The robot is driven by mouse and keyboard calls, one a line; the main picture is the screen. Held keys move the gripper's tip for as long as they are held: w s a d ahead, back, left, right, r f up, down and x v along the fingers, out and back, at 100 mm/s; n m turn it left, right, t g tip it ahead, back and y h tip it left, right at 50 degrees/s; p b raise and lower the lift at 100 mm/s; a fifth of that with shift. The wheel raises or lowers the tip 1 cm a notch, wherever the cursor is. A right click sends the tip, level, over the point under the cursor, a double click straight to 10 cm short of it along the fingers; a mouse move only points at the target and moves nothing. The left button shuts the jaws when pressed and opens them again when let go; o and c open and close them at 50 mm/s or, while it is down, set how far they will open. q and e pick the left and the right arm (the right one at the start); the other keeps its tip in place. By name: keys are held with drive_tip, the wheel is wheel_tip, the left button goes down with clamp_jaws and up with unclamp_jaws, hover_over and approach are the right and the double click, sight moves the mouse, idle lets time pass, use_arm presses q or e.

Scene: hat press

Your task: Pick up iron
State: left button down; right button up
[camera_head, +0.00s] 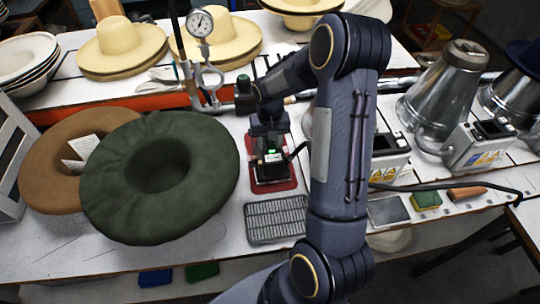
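The black iron (277,175) sits on a red pad (288,184) in the middle of the white table. A small green light shows on it. My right arm comes in from the bottom and bends over the table. My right gripper (268,143) points down at the iron, over its upper part, and hides some of it. The fingers are dark and merge with the iron, so I cannot tell whether they are open or shut, or whether they touch the handle. My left gripper is not in view.
A green felt hat (205,185) and a brown hat (50,165) lie left of the iron. A grey metal grid (275,220) lies in front. A pressure gauge (200,23) stands behind. Metal cones (440,95), a sponge (426,200) and an orange-handled tool (467,193) are at right.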

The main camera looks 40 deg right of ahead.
clamp_jaws()
drive_tip(key=shift+w+r, duration=0.15)
drive_tip(key=shift+d+r, duration=0.1)
drive_tip(key=shift+r, duration=0.5)
wheel_tip(320, 180, up, 9)
drive_tip(key=shift+r+b, duration=0.15)
drive_tip(key=shift+b, duration=0.15)
wheel_tip(320, 180, up, 5)
drive_tip(key=p, duration=0.4)
drive_tip(key=shift+r, duration=0.2)
